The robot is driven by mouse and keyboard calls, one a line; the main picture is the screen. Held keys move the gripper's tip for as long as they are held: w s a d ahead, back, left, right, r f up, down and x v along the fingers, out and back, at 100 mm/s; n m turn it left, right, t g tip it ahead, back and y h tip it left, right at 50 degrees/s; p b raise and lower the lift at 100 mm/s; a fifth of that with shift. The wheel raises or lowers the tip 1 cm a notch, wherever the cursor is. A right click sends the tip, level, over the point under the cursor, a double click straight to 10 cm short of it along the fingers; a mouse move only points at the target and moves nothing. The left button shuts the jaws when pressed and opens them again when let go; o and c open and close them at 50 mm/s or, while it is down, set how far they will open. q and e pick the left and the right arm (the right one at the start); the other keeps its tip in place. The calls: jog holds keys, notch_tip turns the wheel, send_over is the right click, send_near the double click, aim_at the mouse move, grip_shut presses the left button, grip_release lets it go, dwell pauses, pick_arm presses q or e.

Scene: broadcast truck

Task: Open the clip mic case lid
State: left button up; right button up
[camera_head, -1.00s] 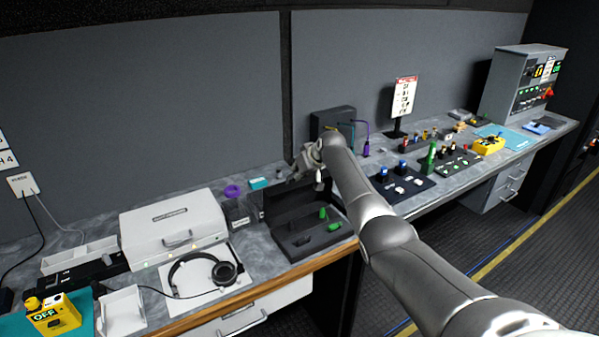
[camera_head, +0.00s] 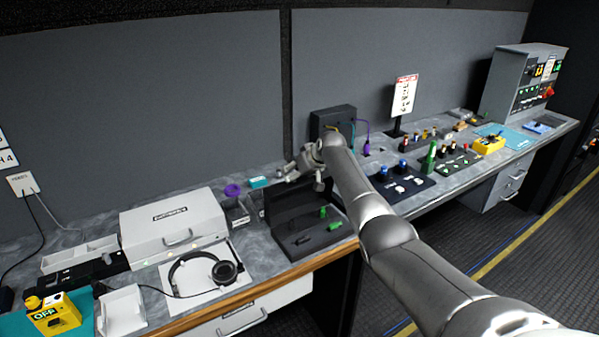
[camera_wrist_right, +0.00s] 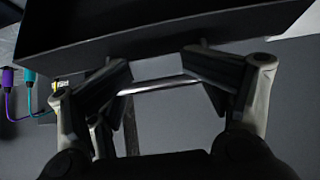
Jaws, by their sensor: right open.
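The black clip mic case (camera_head: 288,248) stands on the counter with its lid (camera_head: 290,208) raised at the back. Small green pieces (camera_head: 334,226) and dark pieces lie in its tray. My right gripper (camera_head: 291,173) is at the top edge of the raised lid, partly hidden by its own wrist. In the right wrist view the gripper (camera_wrist_right: 158,72) is open, its fingers apart, with a broad dark panel (camera_wrist_right: 160,32), likely the lid, just beyond the fingertips. Whether they touch it is unclear. My left gripper is not in view.
A white case (camera_head: 172,228) and headphones (camera_head: 203,272) lie left of the black case. A small clear bin (camera_head: 238,212) stands close by on its left. A black box (camera_head: 333,118) with coloured cables is behind my arm. Control panels (camera_head: 400,183) are to the right.

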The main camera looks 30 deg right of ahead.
jog(key=shift+o, duration=1.1)
jog(key=shift+f, duration=0.2)
jog(key=shift+o, duration=0.2)
jog(key=shift+r, duration=0.1)
jog(key=shift+w, duration=0.1)
jog(key=shift+d+r, duration=0.1)
jog(key=shift+r, duration=0.1)
jog(key=shift+s+r, duration=0.15)
jog(key=shift+s, duration=0.05)
jog(key=v, duration=1.1)
jog(key=shift+s, duration=0.2)
jog(key=shift+r, duration=0.15)
